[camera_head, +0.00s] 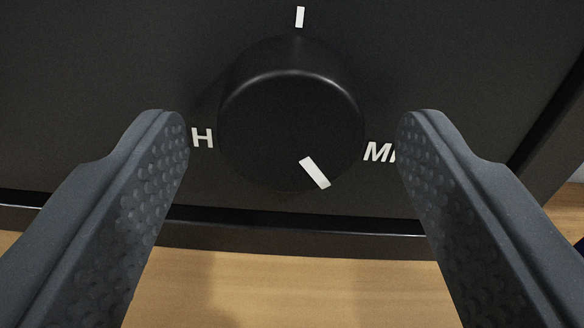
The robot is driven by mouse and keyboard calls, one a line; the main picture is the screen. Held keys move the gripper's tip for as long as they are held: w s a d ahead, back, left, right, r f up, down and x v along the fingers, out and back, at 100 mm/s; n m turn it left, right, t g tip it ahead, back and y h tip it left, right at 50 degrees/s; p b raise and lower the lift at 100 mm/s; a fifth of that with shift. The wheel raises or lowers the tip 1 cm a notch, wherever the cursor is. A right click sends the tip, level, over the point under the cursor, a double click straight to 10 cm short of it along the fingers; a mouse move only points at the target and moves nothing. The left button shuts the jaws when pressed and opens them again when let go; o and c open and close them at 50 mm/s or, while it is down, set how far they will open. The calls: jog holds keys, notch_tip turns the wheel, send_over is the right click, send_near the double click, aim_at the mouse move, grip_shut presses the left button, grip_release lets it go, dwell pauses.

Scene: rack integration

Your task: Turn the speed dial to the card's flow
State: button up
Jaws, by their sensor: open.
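The speed dial (285,115) is a round black knob on a dark panel, in the upper middle of the head camera view. Its white pointer mark (315,173) points down and to the right, below the right-hand label. A white tick (299,17) stands above the knob. A white "H" label (202,138) is at its left, and a label starting with "M" (378,152) is at its right, partly hidden by a finger. My gripper (292,135) is open, with one finger on each side of the knob and a gap to it on both sides. No card is in view.
The dark panel (120,60) fills the upper part of the view. Its lower edge (300,225) runs above a light wooden surface (290,290). At the far right the panel ends at a slanted edge.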

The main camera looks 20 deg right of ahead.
jog(key=p+v, duration=0.6)
jog(key=v, duration=0.7)
jog(key=shift+s+p, duration=0.25)
jog(key=shift+p, duration=0.15)
jog(key=shift+a, duration=0.1)
